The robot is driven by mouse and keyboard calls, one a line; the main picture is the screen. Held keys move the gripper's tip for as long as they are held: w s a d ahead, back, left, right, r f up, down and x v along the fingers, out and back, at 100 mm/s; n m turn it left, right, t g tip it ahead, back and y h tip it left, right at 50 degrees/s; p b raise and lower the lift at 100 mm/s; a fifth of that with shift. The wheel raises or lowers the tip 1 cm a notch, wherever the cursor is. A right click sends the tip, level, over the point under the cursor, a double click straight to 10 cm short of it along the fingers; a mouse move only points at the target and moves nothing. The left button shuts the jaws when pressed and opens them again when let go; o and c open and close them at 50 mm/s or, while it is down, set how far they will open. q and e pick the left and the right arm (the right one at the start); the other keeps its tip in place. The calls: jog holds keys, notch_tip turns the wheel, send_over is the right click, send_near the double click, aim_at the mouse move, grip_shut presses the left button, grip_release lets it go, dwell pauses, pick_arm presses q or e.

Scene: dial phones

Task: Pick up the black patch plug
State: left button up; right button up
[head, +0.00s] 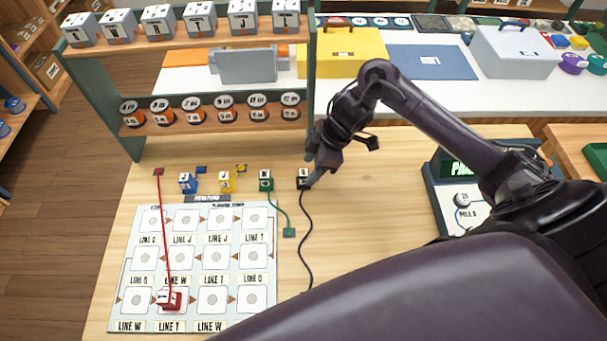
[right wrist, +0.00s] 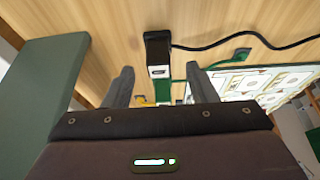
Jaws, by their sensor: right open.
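The black patch plug (head: 301,174) stands on the wooden table to the right of the green plug (head: 265,180), with its black cord running toward the front. In the right wrist view the black plug (right wrist: 157,50) shows just beyond the gap between the two open fingers of my gripper (right wrist: 158,82). The gripper holds nothing. My left gripper is not in view.
Blue (head: 187,182) and yellow (head: 227,182) plugs stand to the left. A red plug (head: 173,301) sits on the pale socket board (head: 278,318). A green post (right wrist: 40,90) rises close to my right gripper. Bare table lies right of the black cord.

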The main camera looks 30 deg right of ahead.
aim_at(306, 172)
jog(key=x, duration=0.4)
jog(key=shift+w+a+f, duration=0.15)
jog(key=shift+f, duration=0.3)
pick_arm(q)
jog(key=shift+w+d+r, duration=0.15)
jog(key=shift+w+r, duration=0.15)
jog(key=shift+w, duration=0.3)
pick_arm(e)
jog(key=c, duration=0.9)
